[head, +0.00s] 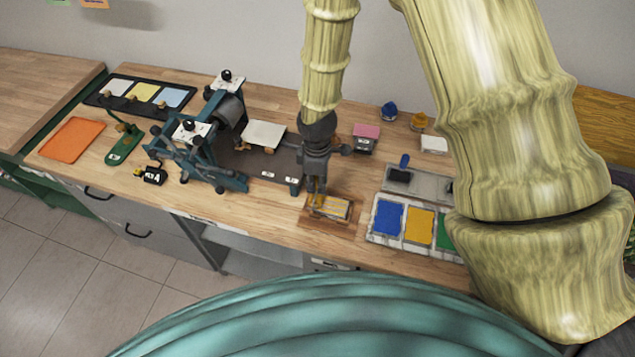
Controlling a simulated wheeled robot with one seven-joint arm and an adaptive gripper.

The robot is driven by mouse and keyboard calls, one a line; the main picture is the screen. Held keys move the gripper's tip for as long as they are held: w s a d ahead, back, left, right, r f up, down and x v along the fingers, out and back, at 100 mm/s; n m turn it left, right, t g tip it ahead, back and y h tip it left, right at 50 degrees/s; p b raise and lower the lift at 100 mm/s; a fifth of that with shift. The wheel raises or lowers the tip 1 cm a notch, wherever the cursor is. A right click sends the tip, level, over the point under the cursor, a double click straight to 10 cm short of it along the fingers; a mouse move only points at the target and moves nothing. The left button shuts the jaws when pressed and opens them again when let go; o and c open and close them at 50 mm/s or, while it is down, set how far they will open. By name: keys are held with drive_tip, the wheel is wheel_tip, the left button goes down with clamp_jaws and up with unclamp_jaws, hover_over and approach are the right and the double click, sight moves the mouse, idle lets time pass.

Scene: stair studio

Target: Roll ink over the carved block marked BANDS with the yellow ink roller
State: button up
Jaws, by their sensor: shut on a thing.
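My gripper (316,190) points down over the front middle of the bench. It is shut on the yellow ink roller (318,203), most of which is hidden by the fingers. Just under and beside it lies a carved block (338,208) with yellow and grey stripes, on a brown wooden board (322,224). The roller looks to be at the block's left part; I cannot tell whether it touches. The block's marking is too small to read. The ink tray (370,238) to the right has blue, yellow (419,227) and green ink areas.
A roller with a blue handle (404,161) rests on a grey rack (430,186) behind the ink tray. A teal press (205,150) with a dark bed stands left. A pink-topped block (366,131) and small knobs (388,111) stand behind.

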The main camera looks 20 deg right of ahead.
drive_tip(key=shift+r, duration=3.1)
drive_tip(key=shift+s+f, duration=0.1)
drive_tip(key=shift+s, duration=0.05)
